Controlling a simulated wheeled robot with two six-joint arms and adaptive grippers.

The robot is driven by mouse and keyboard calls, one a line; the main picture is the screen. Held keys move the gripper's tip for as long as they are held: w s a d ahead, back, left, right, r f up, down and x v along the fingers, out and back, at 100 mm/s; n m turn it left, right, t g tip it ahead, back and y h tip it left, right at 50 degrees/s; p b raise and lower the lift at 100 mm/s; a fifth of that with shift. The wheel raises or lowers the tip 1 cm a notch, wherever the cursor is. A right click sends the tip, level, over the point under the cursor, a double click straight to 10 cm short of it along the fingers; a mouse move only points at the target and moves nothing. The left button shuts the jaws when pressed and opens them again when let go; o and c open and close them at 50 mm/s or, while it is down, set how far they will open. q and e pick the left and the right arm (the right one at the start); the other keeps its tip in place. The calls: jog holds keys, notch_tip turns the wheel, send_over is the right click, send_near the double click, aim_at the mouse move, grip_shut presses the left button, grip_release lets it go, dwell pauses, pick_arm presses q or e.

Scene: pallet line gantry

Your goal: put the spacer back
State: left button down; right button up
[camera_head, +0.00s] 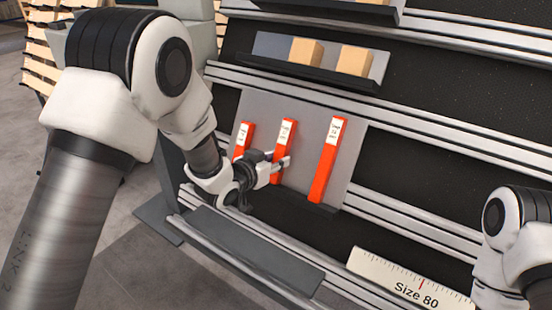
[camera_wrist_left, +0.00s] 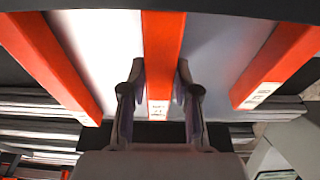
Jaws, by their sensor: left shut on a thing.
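Three orange-red bar spacers with white labels on one end stand against a grey back plate (camera_head: 302,165): a left one (camera_head: 243,139), a middle one (camera_head: 287,135) and a right one (camera_head: 328,160). My left gripper (camera_head: 281,164) is shut on the middle spacer, with one finger on each side. The left wrist view shows the fingers on either side of that spacer (camera_wrist_left: 163,45) near its labelled end, with the other two spacers apart on both sides. The label text is too small to read. My right gripper is out of view; only part of my right arm shows at lower right.
A small shelf (camera_head: 318,76) above holds two tan blocks (camera_head: 354,60). Metal rails (camera_head: 450,150) run across the dark rack. A white scale strip marked "Size 80" (camera_head: 410,284) lies at the front right. A dark grey panel (camera_head: 256,248) is below the spacers.

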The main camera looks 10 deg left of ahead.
pick_arm(q)
jog(key=c, duration=0.8)
grip_release()
jog(key=shift+o, duration=0.2)
jog(key=v, duration=1.2)
